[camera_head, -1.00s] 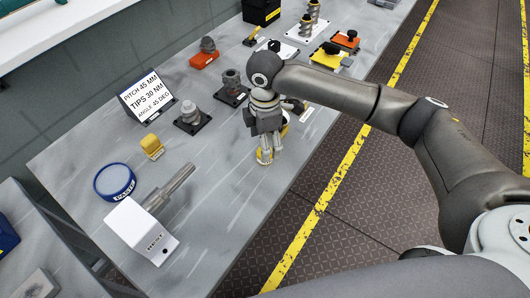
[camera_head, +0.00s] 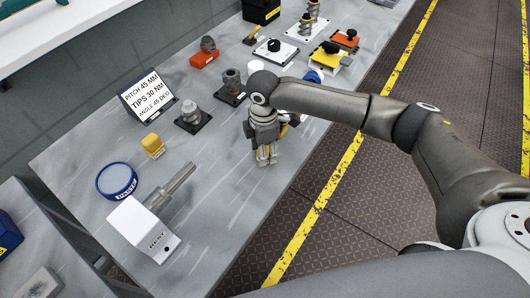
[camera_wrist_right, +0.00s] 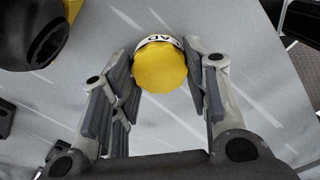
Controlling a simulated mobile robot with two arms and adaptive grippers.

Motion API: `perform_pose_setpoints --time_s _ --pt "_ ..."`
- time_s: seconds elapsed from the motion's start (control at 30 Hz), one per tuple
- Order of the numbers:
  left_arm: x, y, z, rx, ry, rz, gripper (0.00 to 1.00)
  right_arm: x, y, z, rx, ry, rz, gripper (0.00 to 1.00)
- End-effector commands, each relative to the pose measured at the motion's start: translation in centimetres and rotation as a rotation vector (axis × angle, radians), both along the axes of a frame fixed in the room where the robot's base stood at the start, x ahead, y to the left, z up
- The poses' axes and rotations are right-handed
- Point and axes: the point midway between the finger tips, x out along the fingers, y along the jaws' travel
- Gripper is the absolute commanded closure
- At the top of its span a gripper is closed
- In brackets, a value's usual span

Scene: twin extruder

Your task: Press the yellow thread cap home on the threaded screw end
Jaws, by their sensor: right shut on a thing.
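The yellow thread cap (camera_wrist_right: 160,68), round with a white lettered band, sits between the fingertips of my right gripper in the right wrist view. My right gripper (camera_head: 266,158) is shut on it, pointing down at the table's front part; its fingers mostly hide the cap in the head view. The grey screw shaft (camera_head: 178,183) lies on the white rest block (camera_head: 136,230) at the lower left, well to the left of the gripper. Its end points up and right; the thread is too small to make out. My left gripper is not in view.
A blue-rimmed paste tin (camera_head: 116,180) and a small yellow block (camera_head: 152,146) stand near the shaft. Grey parts on black bases (camera_head: 191,118) and a sign (camera_head: 146,95) stand behind. The table (camera_head: 215,190) between gripper and shaft is clear.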

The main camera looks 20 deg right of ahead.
Motion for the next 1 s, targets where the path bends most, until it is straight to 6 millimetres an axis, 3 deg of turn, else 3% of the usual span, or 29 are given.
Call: perform_pose_setpoints --time_s 0.33,0.53,0.87,1.0 --pt "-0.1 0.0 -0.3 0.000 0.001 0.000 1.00 0.1 0.0 0.6 0.000 -0.002 0.000 0.75" --pt "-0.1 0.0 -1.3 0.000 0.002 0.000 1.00 0.1 0.0 2.9 0.002 -0.004 0.000 0.75" --pt "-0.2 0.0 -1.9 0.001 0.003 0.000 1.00 -5.2 0.8 9.4 0.001 -0.005 0.005 0.75" --pt "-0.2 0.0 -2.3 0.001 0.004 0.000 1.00 -8.2 1.3 10.4 0.002 -0.002 0.004 0.75"
